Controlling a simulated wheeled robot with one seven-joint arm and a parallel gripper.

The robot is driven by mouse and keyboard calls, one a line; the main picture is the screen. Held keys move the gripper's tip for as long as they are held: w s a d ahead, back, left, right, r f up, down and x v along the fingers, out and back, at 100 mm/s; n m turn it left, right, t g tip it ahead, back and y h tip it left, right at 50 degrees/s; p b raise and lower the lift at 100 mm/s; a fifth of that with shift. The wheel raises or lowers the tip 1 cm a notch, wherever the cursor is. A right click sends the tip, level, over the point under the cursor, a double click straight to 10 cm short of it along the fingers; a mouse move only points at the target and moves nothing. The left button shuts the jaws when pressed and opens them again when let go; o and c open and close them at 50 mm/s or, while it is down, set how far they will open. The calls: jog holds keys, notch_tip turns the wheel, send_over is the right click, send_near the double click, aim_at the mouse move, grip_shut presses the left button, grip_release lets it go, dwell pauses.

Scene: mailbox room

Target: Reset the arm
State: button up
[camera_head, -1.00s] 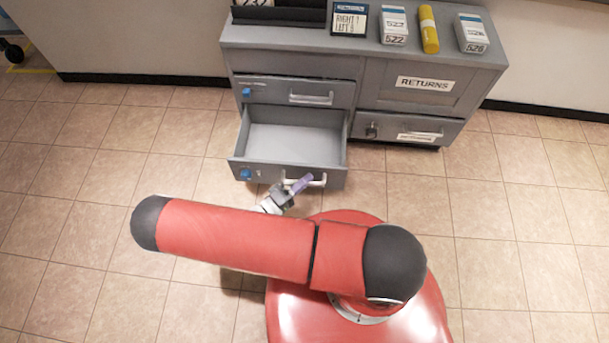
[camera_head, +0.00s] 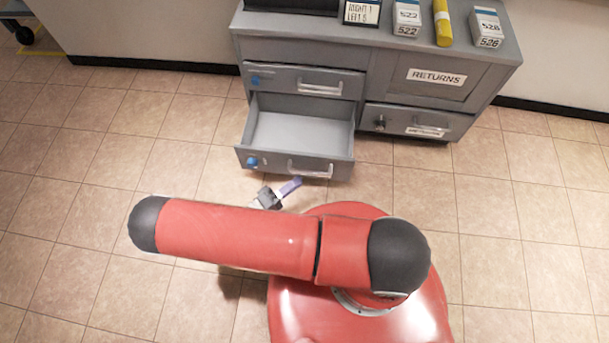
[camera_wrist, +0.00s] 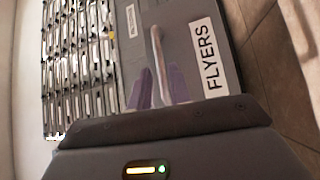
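My gripper (camera_head: 291,187), with purple fingers, is just in front of the pulled-out lower left drawer (camera_head: 305,130) in the head view. It is a little below the drawer's handle (camera_head: 310,173) in the picture and looks apart from it. In the wrist view the two purple fingers of my gripper (camera_wrist: 160,88) are spread, and a pale bar handle (camera_wrist: 158,50) shows beyond and between them. Nothing is seen held. The drawer looks empty in the head view. My red arm spans the middle of the head view.
The grey cabinet (camera_head: 365,55) has a closed upper left drawer (camera_head: 305,82) and a RETURNS panel (camera_head: 437,77). Numbered boxes (camera_head: 407,18) and a yellow tube (camera_head: 442,22) stand on top. A FLYERS label (camera_wrist: 211,58) shows in the wrist view. Tiled floor is clear left and right.

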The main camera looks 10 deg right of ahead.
jog(key=shift+v, duration=0.85)
jog(key=w+d+r+m+g+y+p, duration=0.15)
jog(key=r+g+y, duration=0.4)
jog(key=r, duration=0.85)
jog(key=w+d+r+m+g+y+p, duration=0.1)
jog(key=d+r+m+g+y+p, duration=0.3)
jog(key=r, duration=1)
jog(key=s+d+r+t+y, duration=0.2)
jog(key=s+r, duration=0.1)
jog(key=r, duration=0.4)
jog(key=s+d+r+n+t+y+p, duration=0.1)
jog(key=s+d+r+t+y, duration=0.1)
jog(key=r, duration=0.5)
jog(key=s+d+r+t+y, duration=0.2)
jog(key=s+d+r+y, duration=0.1)
jog(key=r, duration=0.4)
jog(key=shift+s+d+r+n+y+p, duration=0.15)
jog(key=shift+s+r+n+y+p, duration=0.2)
jog(key=shift+s, duration=0.05)
